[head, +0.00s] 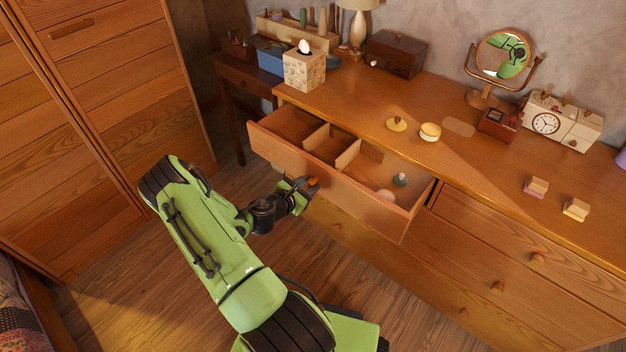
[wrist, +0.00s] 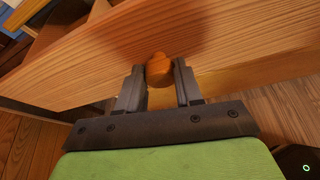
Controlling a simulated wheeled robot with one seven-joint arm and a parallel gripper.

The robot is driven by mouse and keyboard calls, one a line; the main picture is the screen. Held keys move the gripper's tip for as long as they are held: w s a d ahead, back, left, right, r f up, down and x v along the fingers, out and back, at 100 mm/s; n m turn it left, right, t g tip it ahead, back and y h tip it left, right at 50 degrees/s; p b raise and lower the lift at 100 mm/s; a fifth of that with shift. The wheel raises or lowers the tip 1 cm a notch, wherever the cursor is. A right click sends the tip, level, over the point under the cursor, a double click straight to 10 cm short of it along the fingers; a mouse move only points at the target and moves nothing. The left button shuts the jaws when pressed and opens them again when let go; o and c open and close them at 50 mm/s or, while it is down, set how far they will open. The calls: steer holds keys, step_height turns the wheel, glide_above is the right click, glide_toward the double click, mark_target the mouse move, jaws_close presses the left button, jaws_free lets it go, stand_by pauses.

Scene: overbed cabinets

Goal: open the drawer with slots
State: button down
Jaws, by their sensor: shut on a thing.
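The drawer with slots (head: 355,197) stands pulled out from the top left of the wooden dresser. Upright dividers (head: 348,154) split its left part into compartments. A small dark green item (head: 400,180) and a pale rounded item (head: 386,195) lie in its right part. My gripper (head: 308,188) is at the middle of the drawer's front. In the wrist view my gripper (wrist: 160,82) has its two fingers on either side of the round wooden knob (wrist: 159,66), shut on it. The drawer's front (wrist: 225,50) fills much of that view.
The dresser top (head: 365,100) holds a tissue box (head: 304,70), a round mirror (head: 502,56), a clock radio (head: 560,122) and small items. Closed drawers (head: 500,240) are at the right. A tall wooden wardrobe (head: 110,90) stands at the left. Floor (head: 120,285) is open between.

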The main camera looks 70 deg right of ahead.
steer(key=w+a, duration=0.5)
steer(key=a, duration=0.6)
steer(key=shift+a, duration=0.35)
steer(key=c, duration=0.7)
jaws_free()
steer(key=shift+c, duration=0.2)
steer(key=p+v, duration=0.4)
steer(key=v, duration=1.1)
steer(key=shift+w+a, duration=0.15)
steer(key=shift+a, duration=0.1)
steer(key=shift+r, duration=0.15)
